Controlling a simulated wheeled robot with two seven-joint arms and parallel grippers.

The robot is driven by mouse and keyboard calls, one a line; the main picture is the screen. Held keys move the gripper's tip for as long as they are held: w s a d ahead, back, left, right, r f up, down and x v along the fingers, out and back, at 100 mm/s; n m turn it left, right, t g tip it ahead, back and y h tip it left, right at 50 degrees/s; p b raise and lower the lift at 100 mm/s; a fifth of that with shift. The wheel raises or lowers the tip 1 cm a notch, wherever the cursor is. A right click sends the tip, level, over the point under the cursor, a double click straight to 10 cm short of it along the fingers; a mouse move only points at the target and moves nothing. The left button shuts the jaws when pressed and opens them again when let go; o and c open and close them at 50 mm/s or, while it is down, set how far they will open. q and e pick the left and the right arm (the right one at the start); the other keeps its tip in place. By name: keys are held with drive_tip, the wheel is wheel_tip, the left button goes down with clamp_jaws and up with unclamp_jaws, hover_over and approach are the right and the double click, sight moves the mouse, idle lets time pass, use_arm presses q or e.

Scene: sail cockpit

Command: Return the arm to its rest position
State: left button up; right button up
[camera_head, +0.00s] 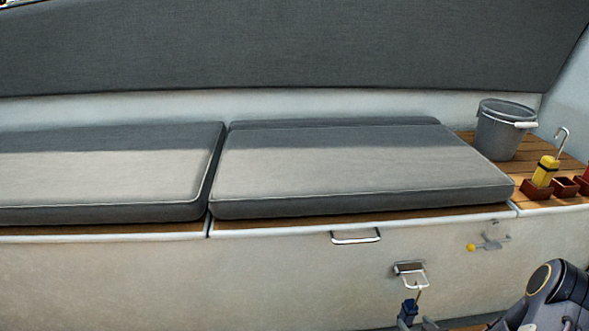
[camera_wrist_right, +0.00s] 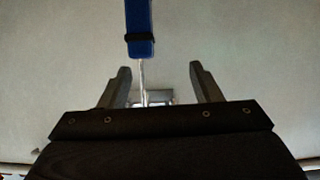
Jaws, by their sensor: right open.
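My right gripper (camera_head: 416,323) is at the bottom edge of the head view, just below a blue-handled tool (camera_head: 409,307). The tool hangs by a thin metal rod from a wall bracket (camera_head: 410,270) on the pale locker front. In the right wrist view my right gripper (camera_wrist_right: 158,76) is open, with nothing between its fingertips. The blue handle (camera_wrist_right: 139,30) shows beyond the fingers there, apart from them. The bracket (camera_wrist_right: 158,97) is partly hidden by the gripper body. My right arm (camera_head: 555,297) comes in from the lower right. My left gripper is not in view.
Grey cushions (camera_head: 350,170) lie on the bench. A grey bucket (camera_head: 503,132), a yellow hooked tool (camera_head: 545,170) and small red-brown holders (camera_head: 536,189) stand on the wooden right end. A handle (camera_head: 356,238) and a yellow-knobbed fitting (camera_head: 488,243) stick out from the locker front.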

drive_tip(key=s+a+r+m+g, duration=0.1)
drive_tip(key=s+r+g, duration=0.1)
drive_tip(key=r, duration=0.9)
drive_tip(key=s+r+m+g, duration=0.1)
drive_tip(key=s+r+g, duration=0.1)
drive_tip(key=r, duration=0.9)
drive_tip(key=s+a+r+g+y, duration=0.1)
drive_tip(key=s+a+r, duration=0.25)
drive_tip(key=s, duration=0.35)
drive_tip(key=s+a+r+g+y+p, duration=0.1)
drive_tip(key=s+a+r, duration=0.1)
drive_tip(key=s+a, duration=0.3)
drive_tip(key=s+a+r+g+y, duration=0.1)
drive_tip(key=s+a+r, duration=0.2)
drive_tip(key=s, duration=0.5)
wheel_tip(320, 180, up, 38)
drive_tip(key=s+p, duration=0.1)
drive_tip(key=p, duration=3.7)
drive_tip(key=shift+a+m, duration=0.3)
drive_tip(key=shift+a, duration=0.05)
drive_tip(key=shift+r, duration=0.1)
